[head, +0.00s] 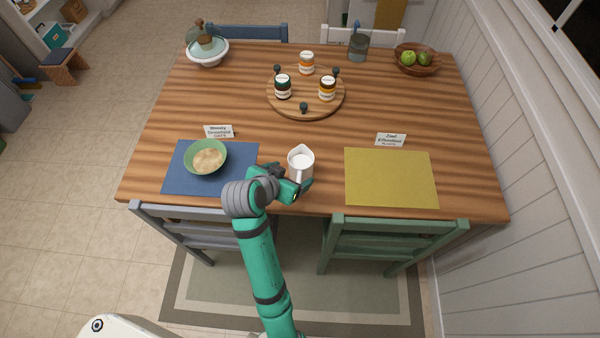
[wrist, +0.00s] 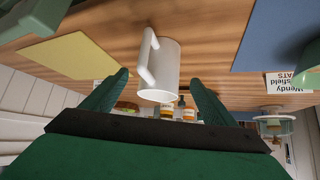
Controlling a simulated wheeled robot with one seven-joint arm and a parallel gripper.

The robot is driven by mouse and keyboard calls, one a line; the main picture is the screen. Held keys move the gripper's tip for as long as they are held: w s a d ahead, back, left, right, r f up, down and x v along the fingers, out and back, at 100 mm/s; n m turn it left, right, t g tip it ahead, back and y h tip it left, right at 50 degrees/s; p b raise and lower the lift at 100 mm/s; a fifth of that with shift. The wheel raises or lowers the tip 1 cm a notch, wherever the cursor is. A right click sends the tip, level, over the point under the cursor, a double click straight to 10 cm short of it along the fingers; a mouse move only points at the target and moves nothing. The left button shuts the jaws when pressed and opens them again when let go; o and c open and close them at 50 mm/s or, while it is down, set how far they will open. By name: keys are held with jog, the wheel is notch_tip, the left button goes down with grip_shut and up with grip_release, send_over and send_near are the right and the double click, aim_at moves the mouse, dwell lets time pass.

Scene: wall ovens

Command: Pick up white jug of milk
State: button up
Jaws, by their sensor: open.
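The white jug of milk (head: 301,163) stands upright on the wooden table near its front edge, between the blue mat and the yellow mat. Its handle faces the front of the table in the head view. My gripper (head: 291,186) is at the table's front edge, close to the jug's near side. In the wrist view the white jug (wrist: 164,68) is ahead, between the two spread fingers of my gripper (wrist: 158,82), with its handle toward the left finger. The fingers look open, with gaps on both sides of the jug.
A green bowl (head: 206,158) sits on the blue mat (head: 180,180), left of my gripper. The yellow mat (head: 390,178) to the right is empty. A round wooden board (head: 305,108) with several jars stands farther back. Two chairs, one green (head: 395,226), stand at the front edge.

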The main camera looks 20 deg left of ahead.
aim_at(296, 171)
jog(key=shift+x, duration=3.8)
jog(key=shift+a+r, duration=0.1)
jog(key=shift+r, duration=0.05)
jog(key=c, duration=1.6)
jog(key=shift+o, duration=0.2)
jog(key=shift+r, duration=0.15)
jog(key=shift+r, duration=1.25)
jog(key=shift+s+r, duration=0.1)
jog(key=shift+r, duration=0.25)
jog(key=s+a+r, duration=0.5)
jog(key=s+r, duration=0.3)
jog(key=s, duration=0.3)
jog(key=shift+a+r, duration=0.3)
jog(key=shift+r, duration=0.1)
